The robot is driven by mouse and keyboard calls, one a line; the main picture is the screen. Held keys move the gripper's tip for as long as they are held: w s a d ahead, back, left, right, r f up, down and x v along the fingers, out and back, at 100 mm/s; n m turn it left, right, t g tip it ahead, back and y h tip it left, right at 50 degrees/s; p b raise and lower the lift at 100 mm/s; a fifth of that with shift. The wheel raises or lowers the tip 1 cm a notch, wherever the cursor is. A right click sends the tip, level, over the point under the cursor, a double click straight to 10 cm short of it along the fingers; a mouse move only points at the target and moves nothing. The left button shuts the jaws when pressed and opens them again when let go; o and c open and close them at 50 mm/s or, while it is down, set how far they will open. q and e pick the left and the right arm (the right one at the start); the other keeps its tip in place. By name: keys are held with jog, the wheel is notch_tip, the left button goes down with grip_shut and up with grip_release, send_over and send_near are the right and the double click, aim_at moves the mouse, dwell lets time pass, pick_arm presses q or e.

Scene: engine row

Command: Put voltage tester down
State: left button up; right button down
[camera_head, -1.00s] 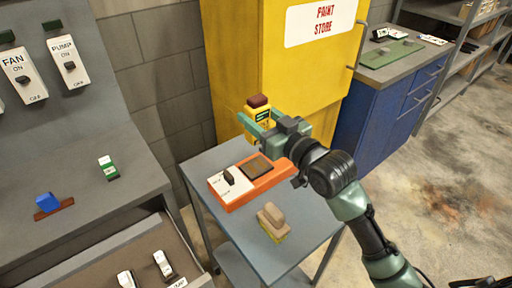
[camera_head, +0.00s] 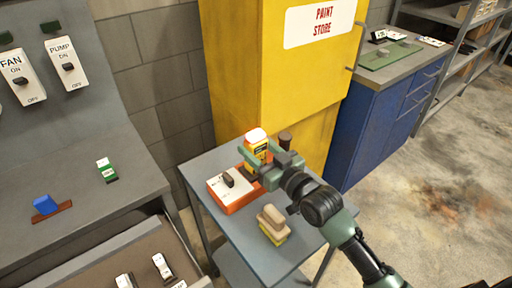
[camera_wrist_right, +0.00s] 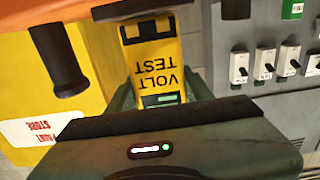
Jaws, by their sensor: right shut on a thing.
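In the right wrist view the tester (camera_wrist_right: 155,65) shows upside-down "VOLT TEST" lettering between the green fingers (camera_wrist_right: 160,95). It is at the far end of the orange block (camera_head: 236,201), where a dark pad (camera_wrist_right: 140,10) shows at the top of the wrist view. The tester's foot is mostly hidden in the head view, so I cannot tell whether it touches the pad. My left gripper is not in view.
The block with its white switch plate (camera_head: 222,188) stands on a small grey table (camera_head: 240,228). A tan and yellow sponge-like piece (camera_head: 272,224) lies nearer, and a dark post (camera_head: 285,141) stands behind my gripper. The yellow cabinet (camera_head: 280,70) is close behind.

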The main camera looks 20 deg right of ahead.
jog(key=shift+f, duration=0.15)
jog(key=c, duration=0.6)
grip_release()
jog(key=shift+r+b+v, duration=0.1)
jog(key=shift+b+v, duration=0.3)
jog(key=shift+v, duration=2.6)
jog(key=shift+r+b+v, duration=0.15)
jog(key=shift+b+v, duration=0.25)
jog(key=shift+v, duration=2.6)
